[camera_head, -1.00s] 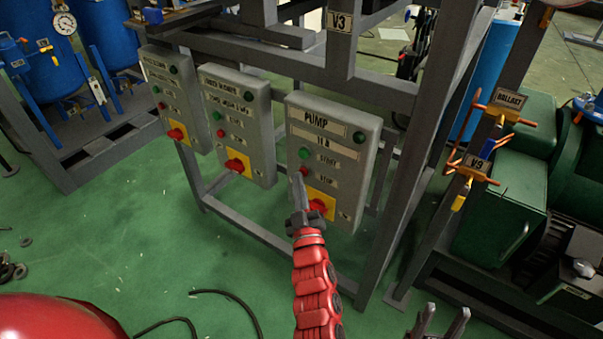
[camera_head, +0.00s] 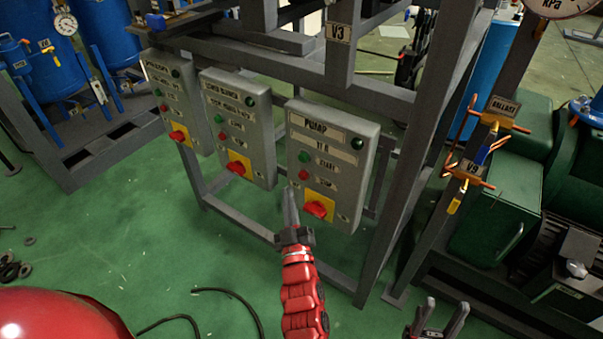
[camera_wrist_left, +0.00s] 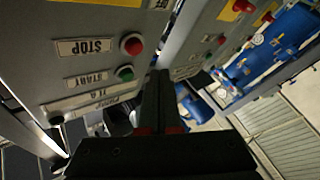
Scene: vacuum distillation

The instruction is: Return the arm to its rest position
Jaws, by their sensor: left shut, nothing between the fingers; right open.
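My left arm, red, comes up from the bottom middle of the head view. Its gripper (camera_head: 290,205) is shut and empty, in front of the lower left edge of the grey PUMP box (camera_head: 333,165). The fingers also show shut in the left wrist view (camera_wrist_left: 160,95), with the box's red STOP button (camera_wrist_left: 131,44) and green START button (camera_wrist_left: 124,73) to their left. I cannot tell how far the tip is from the box. My right gripper (camera_head: 439,318) is open and empty at the bottom right of the head view.
Two more grey control boxes (camera_head: 237,127) hang left of the PUMP box on a grey metal frame (camera_head: 392,215). Valves V9 (camera_head: 469,169) and BALLAST (camera_head: 500,115) stand right, by green machinery (camera_head: 500,205). A black cable lies on the open green floor (camera_head: 130,240).

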